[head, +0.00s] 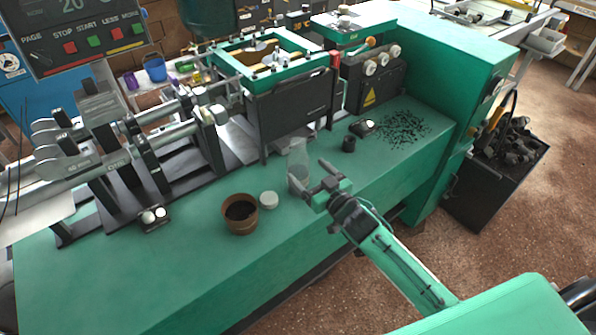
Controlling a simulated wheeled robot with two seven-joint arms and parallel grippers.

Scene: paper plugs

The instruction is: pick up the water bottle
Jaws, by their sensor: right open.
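The water bottle (298,160) is clear and looks upright on the green bench, in the middle of the head view. My right gripper (312,182) reaches in from the lower right. Its two dark fingers are open, with the lower part of the bottle at or between them. I cannot tell whether either finger touches the bottle. My left gripper is not in view.
A brown pot (240,214) with dark contents and a white round item (269,200) stand left of the bottle. Machinery (290,110) stands behind. The front bench strip is clear.

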